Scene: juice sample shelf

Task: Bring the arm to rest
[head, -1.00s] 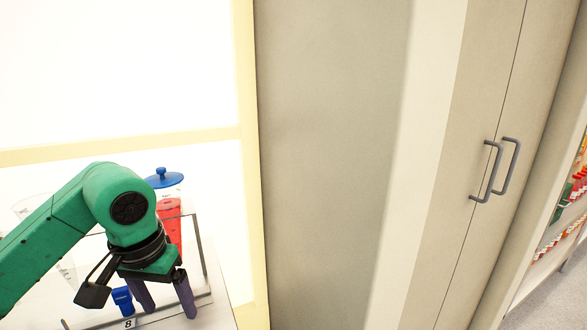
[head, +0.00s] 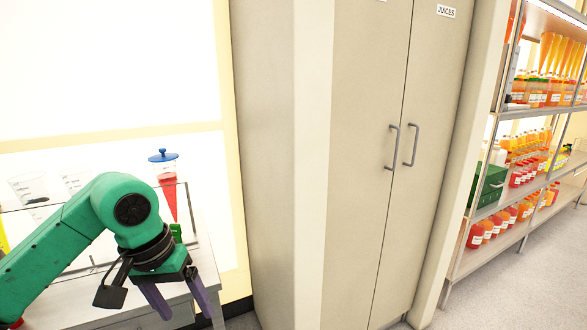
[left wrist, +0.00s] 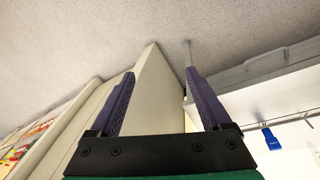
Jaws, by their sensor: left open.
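My left arm (head: 75,235) is green and comes in from the left, bent at the elbow. My left gripper (head: 184,304) hangs down at its end with two purple fingers spread apart and nothing between them. In the left wrist view the open fingers (left wrist: 160,85) point toward the grey floor, beside the cabinet corner and the table edge. My right gripper is in neither view.
Juice shelves (head: 486,212) are farther right. A blue object (left wrist: 271,138) shows in the wrist view.

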